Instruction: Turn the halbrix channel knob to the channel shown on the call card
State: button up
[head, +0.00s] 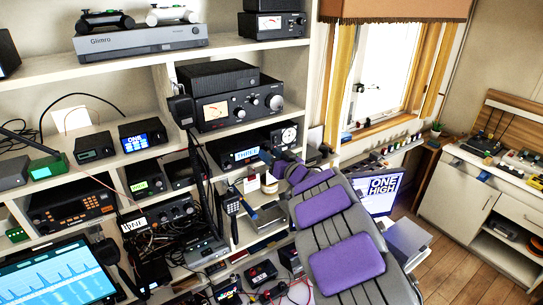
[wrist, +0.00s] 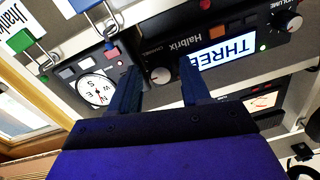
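The Halbrix radio (wrist: 225,45) is black, and its lit display reads THREE. Its channel knob (wrist: 161,75), silver-faced, sits left of the display in the wrist view. My gripper (wrist: 159,68) is open, with one dark finger on each side of the knob in that view; contact cannot be told. In the head view the Halbrix radio (head: 245,154) is on a middle shelf, with my gripper (head: 268,158) at its right end, hiding the knob. I cannot make out a separate call card; a screen (head: 384,188) at the right reads ONE HIGH.
A compass dial box (wrist: 95,88) is beside the radio, and green (wrist: 20,41) and blue padlocks hang near it. Another radio (head: 143,136) shows ONE. A large black receiver (head: 238,107) is on the shelf above. Cables and small devices crowd the lower shelves.

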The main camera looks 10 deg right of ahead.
grip_shut()
jog(key=shift+n, duration=0.3)
jog(key=n+b, duration=0.4)
jog(key=n, duration=0.4)
jog(key=n+b, duration=0.5)
jog(key=n, duration=0.3)
jog(key=shift+f+n+h, duration=0.2)
jog(key=shift+n+h, duration=0.2)
dwell(0.4)
